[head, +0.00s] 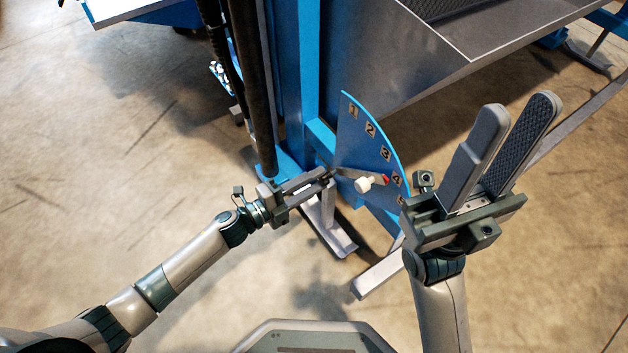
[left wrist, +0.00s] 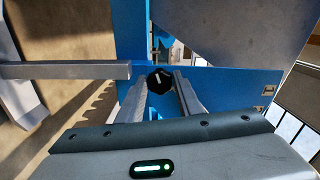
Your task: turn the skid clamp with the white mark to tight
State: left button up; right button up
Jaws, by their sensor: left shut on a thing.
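The skid clamp is a black lobed knob (left wrist: 158,82) with a white mark on its face, in the left wrist view. The mark stands close to upright there, tilted slightly left. My left gripper (head: 326,177) is at the foot of the blue post, its two fingers on either side of the knob and shut on it. In the head view the fingers hide the knob. My right gripper (head: 519,108) is raised at the right, open and empty, with a gap between its fingers.
A blue quadrant plate (head: 372,130) with numbers stands just right of the left gripper. A lever with a white knob (head: 366,184) and red tip lies across it near the 4. A grey sloped pan (head: 410,60) overhangs above. The floor at left is clear.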

pick_arm(q)
jog(key=m, duration=0.2)
jog(key=shift+s+m, duration=0.1)
jog(key=shift+m, duration=0.7)
jog(key=o, duration=1)
jog(key=shift+o, duration=0.2)
jog(key=shift+a, duration=0.1)
